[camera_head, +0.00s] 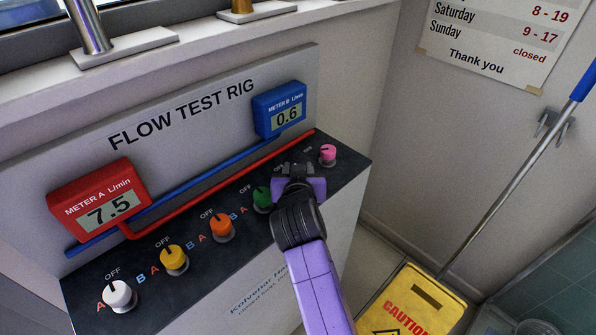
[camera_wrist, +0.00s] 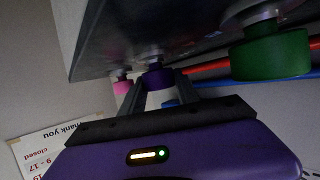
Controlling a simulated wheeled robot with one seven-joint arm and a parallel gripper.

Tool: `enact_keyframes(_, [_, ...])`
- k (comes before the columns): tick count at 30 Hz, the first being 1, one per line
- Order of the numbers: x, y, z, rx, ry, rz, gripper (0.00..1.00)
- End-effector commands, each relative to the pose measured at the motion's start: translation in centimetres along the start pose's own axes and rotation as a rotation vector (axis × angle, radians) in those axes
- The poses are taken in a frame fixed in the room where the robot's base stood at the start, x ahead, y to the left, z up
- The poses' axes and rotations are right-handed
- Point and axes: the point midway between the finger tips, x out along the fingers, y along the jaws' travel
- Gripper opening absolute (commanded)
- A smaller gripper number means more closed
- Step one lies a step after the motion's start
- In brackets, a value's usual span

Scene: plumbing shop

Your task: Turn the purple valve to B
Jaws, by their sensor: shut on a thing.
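The purple valve (camera_wrist: 158,76) shows in the wrist view under the panel edge, between my two fingers. In the head view my gripper (camera_head: 297,170) covers it, so its pointer and letters are hidden. My gripper, also in the wrist view (camera_wrist: 158,88), is shut on the purple valve. The valve sits in the row on the dark panel (camera_head: 190,248), between the green valve (camera_head: 262,200) and the pink valve (camera_head: 328,155).
White (camera_head: 119,296), yellow (camera_head: 174,260) and orange (camera_head: 222,228) valves continue the row to the left. Red and blue pipes run behind it. A yellow caution sign (camera_head: 410,300) and a mop handle (camera_head: 520,180) stand to the right, beyond the rig.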

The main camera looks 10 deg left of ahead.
Motion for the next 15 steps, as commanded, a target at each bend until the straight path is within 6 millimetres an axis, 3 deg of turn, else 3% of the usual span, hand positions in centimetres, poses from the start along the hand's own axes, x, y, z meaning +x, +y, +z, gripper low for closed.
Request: enact_keyframes(15, [0.34, -0.29, 0.6, 0.175, 0.002, 0.416, 0.0])
